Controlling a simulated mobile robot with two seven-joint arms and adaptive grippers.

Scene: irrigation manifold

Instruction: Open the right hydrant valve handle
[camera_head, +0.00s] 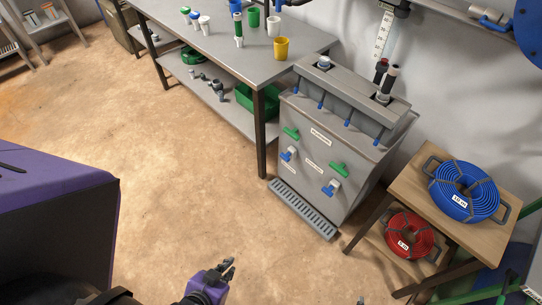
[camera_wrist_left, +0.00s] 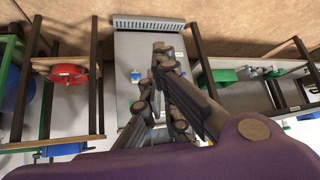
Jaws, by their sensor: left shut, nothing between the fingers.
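The grey hydrant cabinet (camera_head: 322,150) stands against the wall. On its front, the right valve has a green handle (camera_head: 338,169) above a blue-and-white tap (camera_head: 332,187); the left valve has a green handle (camera_head: 291,133) and a similar tap (camera_head: 289,154). My left gripper (camera_head: 228,267) is shut and empty, low in front of the cabinet and apart from it. In the left wrist view the gripper (camera_wrist_left: 163,52) covers part of the upside-down cabinet, and a blue handle (camera_wrist_left: 135,77) shows beside the fingers. A small grey tip (camera_head: 361,300) at the bottom edge may be my right gripper.
A grey metal table (camera_head: 235,45) with cups stands left of the cabinet. A wooden stand (camera_head: 405,190) with a blue hose coil (camera_head: 464,192) and a red hose coil (camera_head: 409,235) is to the right. A drain grate (camera_head: 303,208) lies at the cabinet's foot. The floor in front is clear.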

